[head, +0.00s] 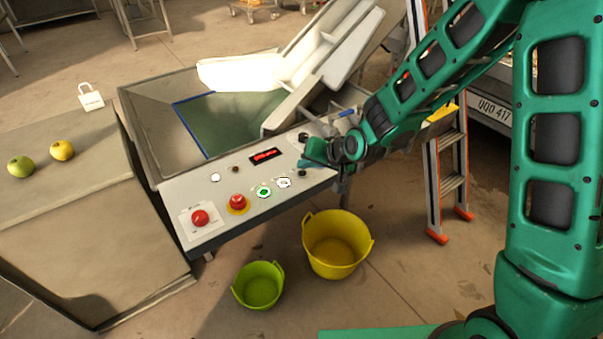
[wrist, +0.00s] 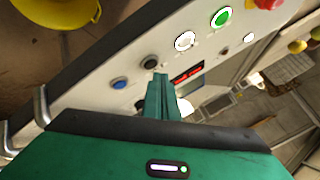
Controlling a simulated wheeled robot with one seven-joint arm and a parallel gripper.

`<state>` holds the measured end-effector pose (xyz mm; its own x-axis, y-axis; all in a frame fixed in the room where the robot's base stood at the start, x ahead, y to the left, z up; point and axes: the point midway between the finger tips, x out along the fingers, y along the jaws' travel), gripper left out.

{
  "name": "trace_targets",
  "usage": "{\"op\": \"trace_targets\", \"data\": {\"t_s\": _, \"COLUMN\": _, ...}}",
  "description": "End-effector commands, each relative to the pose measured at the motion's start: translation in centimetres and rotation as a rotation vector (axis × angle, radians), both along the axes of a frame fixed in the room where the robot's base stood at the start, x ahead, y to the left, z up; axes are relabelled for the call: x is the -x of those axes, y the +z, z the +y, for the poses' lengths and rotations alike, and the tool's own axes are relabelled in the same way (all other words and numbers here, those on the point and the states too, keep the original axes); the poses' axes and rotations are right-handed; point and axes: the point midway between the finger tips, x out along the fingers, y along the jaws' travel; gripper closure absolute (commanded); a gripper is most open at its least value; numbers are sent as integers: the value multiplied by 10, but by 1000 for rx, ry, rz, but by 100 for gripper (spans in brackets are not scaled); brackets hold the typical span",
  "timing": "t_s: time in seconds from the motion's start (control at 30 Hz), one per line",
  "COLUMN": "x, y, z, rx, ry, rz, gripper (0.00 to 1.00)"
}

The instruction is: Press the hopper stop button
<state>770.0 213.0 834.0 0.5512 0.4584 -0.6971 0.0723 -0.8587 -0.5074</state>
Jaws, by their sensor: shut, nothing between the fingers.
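The control panel (head: 220,205) is a light sloping plate on the front of the hopper machine (head: 150,120). It carries a red mushroom button on a yellow ring (head: 238,202), another red button on a white plate (head: 200,217), a green button (head: 264,191), a white button (head: 284,182) and a black button (head: 302,173). A blue button (wrist: 119,83) shows in the wrist view. The labels are too small to read. My gripper (wrist: 160,78) is shut and empty over the panel, its tips close to the black button (wrist: 151,62). I cannot tell whether they touch it.
A red display (head: 266,155) and small knobs sit behind the button row. A white chute (head: 320,50) rises behind the panel. Yellow (head: 337,262) and green (head: 258,290) tubs stand on the floor in front. A ladder (head: 453,160) stands right.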

Motion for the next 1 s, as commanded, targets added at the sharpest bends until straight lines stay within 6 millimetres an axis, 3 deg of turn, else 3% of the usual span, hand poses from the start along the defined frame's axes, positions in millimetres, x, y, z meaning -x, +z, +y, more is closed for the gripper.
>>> {"op": "trace_targets", "data": {"t_s": 1.0, "x": 0, "y": -7, "z": 1, "rx": 0, "ry": 1, "rz": 1, "gripper": 100}}
